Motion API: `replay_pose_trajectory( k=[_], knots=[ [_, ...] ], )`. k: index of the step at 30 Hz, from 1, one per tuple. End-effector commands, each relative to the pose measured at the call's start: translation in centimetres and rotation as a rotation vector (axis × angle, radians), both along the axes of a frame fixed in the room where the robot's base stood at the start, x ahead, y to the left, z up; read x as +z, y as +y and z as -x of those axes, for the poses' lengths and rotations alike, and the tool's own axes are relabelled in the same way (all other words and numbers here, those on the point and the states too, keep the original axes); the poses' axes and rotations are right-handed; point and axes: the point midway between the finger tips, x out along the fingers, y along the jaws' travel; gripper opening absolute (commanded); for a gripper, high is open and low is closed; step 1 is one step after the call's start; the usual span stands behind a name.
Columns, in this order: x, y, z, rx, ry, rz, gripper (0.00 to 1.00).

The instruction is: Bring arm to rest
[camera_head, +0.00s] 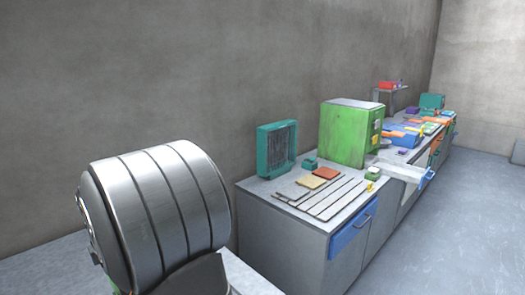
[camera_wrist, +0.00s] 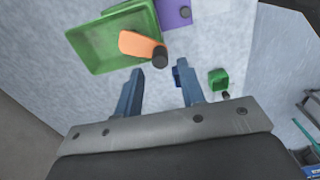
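My gripper (camera_wrist: 159,72) shows in the wrist view with its two blue fingers spread apart. Nothing is held between them; pale grey surface shows in the gap. The fingers point toward a green tray (camera_wrist: 92,42) and an orange piece with a dark round end (camera_wrist: 138,44). The orange piece overlaps the tray's right side. How far the fingertips are above the surface I cannot tell. I cannot make out my gripper in the head view.
A purple block (camera_wrist: 175,12) and a small green box (camera_wrist: 217,78) lie nearby. In the head view, a grey counter (camera_head: 286,240) carries a green cabinet (camera_head: 343,132), a teal framed panel (camera_head: 277,150) and several small items. The floor (camera_head: 465,215) at right is clear.

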Motion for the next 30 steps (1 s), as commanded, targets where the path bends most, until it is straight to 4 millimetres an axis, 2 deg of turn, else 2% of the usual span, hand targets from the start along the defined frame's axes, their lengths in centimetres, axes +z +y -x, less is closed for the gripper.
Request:
replay_pose_trajectory(
  k=[1,7,12,17,25,30],
  knots=[
    [-1.1,-0.1,0.1,0.0,0.004,0.004,0.36],
    [-4.1,0.0,0.0,0.0,0.002,0.002,0.36],
    [-3.9,-1.4,-0.7,-0.001,0.0,0.0,0.36],
    [-3.9,-1.7,-0.8,0.0,0.001,0.001,0.36],
    [-3.9,-1.6,-0.8,0.0,0.001,0.001,0.36],
    [-3.9,-0.3,-0.2,0.003,0.0,0.0,0.36]
  ],
)
